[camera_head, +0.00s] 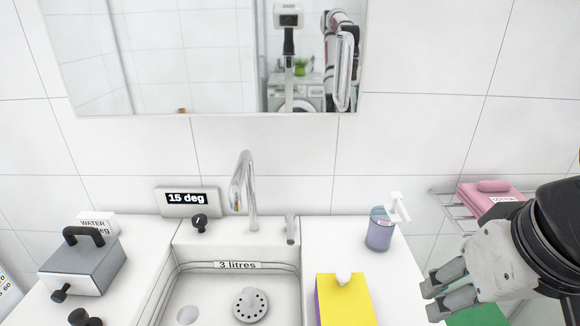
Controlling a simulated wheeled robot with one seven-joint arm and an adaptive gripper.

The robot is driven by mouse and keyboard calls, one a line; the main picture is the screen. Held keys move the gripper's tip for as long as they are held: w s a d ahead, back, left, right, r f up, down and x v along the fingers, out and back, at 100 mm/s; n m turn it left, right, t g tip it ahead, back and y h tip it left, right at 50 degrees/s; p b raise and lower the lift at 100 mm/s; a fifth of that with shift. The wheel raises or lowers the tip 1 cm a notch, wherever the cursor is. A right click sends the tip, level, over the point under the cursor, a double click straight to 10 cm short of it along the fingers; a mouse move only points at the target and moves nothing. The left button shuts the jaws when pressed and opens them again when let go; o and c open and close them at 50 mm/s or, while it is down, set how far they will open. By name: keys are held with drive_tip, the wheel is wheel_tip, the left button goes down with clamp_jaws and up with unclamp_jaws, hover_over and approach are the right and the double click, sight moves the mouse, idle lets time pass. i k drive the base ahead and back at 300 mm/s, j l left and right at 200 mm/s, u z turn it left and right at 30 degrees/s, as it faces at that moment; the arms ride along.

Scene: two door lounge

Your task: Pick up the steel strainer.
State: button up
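The steel strainer (251,304) is a round grey disc with a ring of small holes. It lies in the white sink basin (208,300), right of a plain round spot on the basin floor. My gripper (430,302) is at the lower right, well right of the strainer and beyond the yellow box. Its two grey fingers point left, with nothing visible in them. From this angle I cannot tell how far apart they are.
A chrome tap (247,190) rises behind the basin. A yellow box with a white knob (343,297) stands between basin and gripper. A grey box with a black handle (83,265) is at the left. A rack holds pink towels (490,198).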

sight(250, 306)
drive_tip(key=j+u, duration=0.25)
drive_tip(key=j, duration=0.5)
drive_tip(key=j+u, duration=0.3)
drive_tip(key=j, duration=0.45)
